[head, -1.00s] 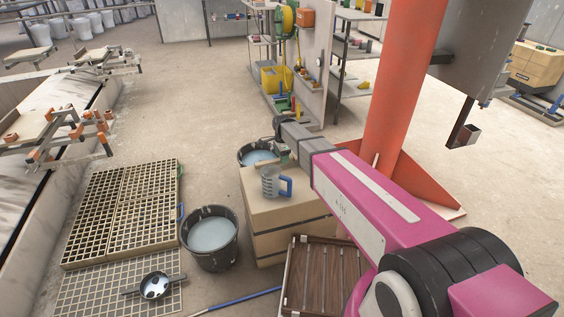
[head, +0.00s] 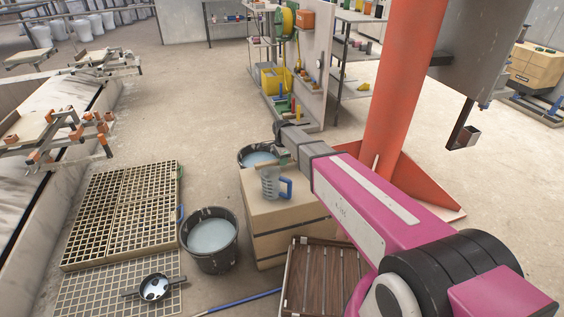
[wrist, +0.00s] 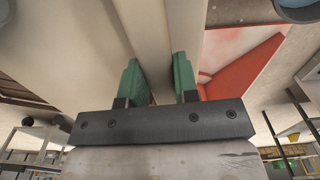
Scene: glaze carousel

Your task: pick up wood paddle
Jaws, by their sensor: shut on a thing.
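My gripper (wrist: 158,82) has its two green fingers closed on a long pale wooden piece, the wood paddle (wrist: 163,50), which runs away from between them in the wrist view. In the head view my gripper (head: 283,157) is above the cardboard box, close to the clear jug with a blue handle (head: 270,183). Only a small tan part of the paddle (head: 268,160) shows there, by the fingers. Its far end is not clear in either view.
The cardboard box (head: 285,235) stands beside a dark bucket of pale liquid (head: 211,237); another bucket (head: 257,156) is behind it. An orange-red column (head: 402,95) rises at the right. Wooden slats (head: 322,280) lie in front.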

